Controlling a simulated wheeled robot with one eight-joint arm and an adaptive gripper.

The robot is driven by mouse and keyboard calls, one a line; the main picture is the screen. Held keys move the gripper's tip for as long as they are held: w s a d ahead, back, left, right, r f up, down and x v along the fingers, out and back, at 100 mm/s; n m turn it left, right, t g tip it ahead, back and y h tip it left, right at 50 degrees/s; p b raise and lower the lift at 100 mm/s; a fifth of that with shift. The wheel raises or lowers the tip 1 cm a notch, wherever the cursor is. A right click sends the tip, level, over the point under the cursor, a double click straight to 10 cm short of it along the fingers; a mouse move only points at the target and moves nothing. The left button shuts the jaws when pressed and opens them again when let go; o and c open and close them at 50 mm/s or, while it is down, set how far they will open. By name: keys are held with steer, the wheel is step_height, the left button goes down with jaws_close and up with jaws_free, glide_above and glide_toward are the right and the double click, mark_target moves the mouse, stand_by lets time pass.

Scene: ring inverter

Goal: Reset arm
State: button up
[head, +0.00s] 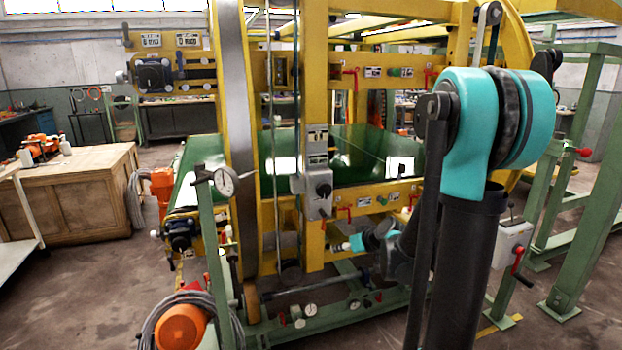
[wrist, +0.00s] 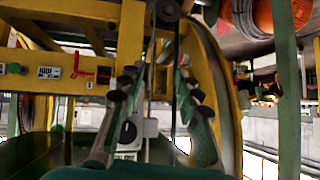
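My gripper (wrist: 158,82) shows in the wrist view as two long dark-and-grey fingers, spread apart with nothing visible held between them. Behind the fingers are a yellow frame post and a grey box with a black knob. In the head view my arm's teal and black links fill the right side. A smaller teal and dark part of my arm is low in the middle, in front of the machine's lower part. The fingers cannot be made out clearly there.
The yellow ring machine (head: 314,110) stands close ahead, with a grey knob box (head: 318,187) and red levers. Green posts (head: 575,190) stand at right. A wooden bench (head: 75,195) is at left. An orange reel with cable (head: 182,325) lies front left. Open floor shows at far left.

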steer(key=s+d+f+m+g+h, duration=0.1)
steer(key=s+d+f+h, duration=0.1)
steer(key=s, duration=0.6)
steer(key=s+d+f+m+g+h, duration=0.1)
steer(key=s+d+f+m+g, duration=0.1)
steer(key=s, duration=0.6)
steer(key=s+d+f+m+g+h, duration=0.1)
steer(key=s+d+f+h, duration=0.1)
steer(key=s, duration=0.7)
steer(key=shift+d+m+g+h, duration=0.3)
steer(key=shift+d, duration=0.55)
